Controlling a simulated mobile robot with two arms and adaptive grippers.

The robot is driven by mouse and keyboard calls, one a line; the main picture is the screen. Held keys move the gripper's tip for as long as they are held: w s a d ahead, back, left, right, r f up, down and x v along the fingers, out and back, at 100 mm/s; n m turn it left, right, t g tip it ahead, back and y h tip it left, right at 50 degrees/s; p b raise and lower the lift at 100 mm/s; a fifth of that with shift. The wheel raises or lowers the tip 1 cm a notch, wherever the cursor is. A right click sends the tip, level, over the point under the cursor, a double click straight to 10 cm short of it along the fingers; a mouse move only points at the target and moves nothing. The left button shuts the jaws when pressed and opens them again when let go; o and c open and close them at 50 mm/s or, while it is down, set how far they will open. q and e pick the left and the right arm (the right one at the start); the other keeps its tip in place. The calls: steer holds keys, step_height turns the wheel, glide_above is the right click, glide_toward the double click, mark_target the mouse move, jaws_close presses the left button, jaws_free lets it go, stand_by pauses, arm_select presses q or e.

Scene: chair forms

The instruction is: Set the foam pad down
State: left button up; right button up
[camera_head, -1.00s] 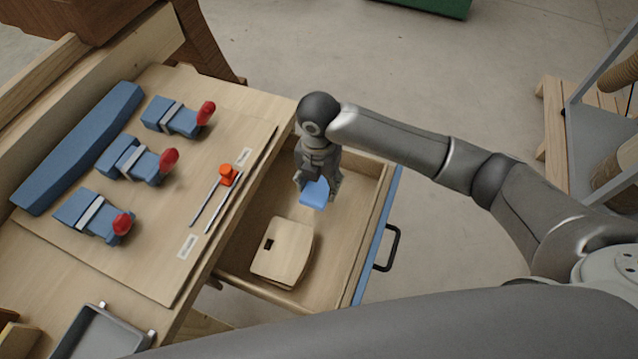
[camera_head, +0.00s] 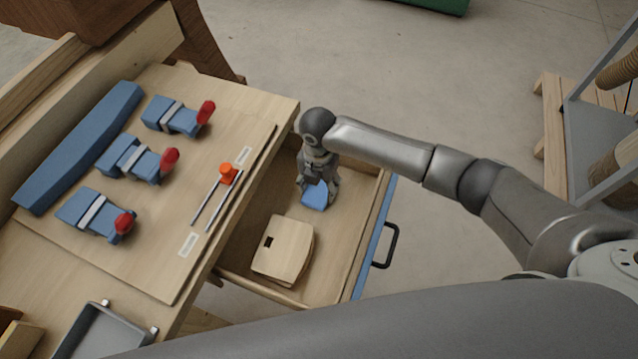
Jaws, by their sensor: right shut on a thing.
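The foam pad (camera_head: 315,196) is a small blue block in the open drawer (camera_head: 343,236). My right gripper (camera_head: 317,186) is shut on it from above, inside the drawer's far part. The pad is low, close to the drawer floor; I cannot tell whether it touches it. The gripper hides the pad's upper part. My left gripper is not in view.
A wooden chair form (camera_head: 284,250) lies in the drawer's near part, with bare floor to its right. The workbench (camera_head: 150,262) at left carries blue clamps with red knobs (camera_head: 169,159), a long blue bar (camera_head: 80,148) and a grey tray (camera_head: 100,335).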

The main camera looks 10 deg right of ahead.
mark_target(319, 188)
steer(key=o, duration=0.7)
step_height(319, 188, up, 12)
steer(key=b, duration=0.1)
steer(key=shift+r, duration=0.15)
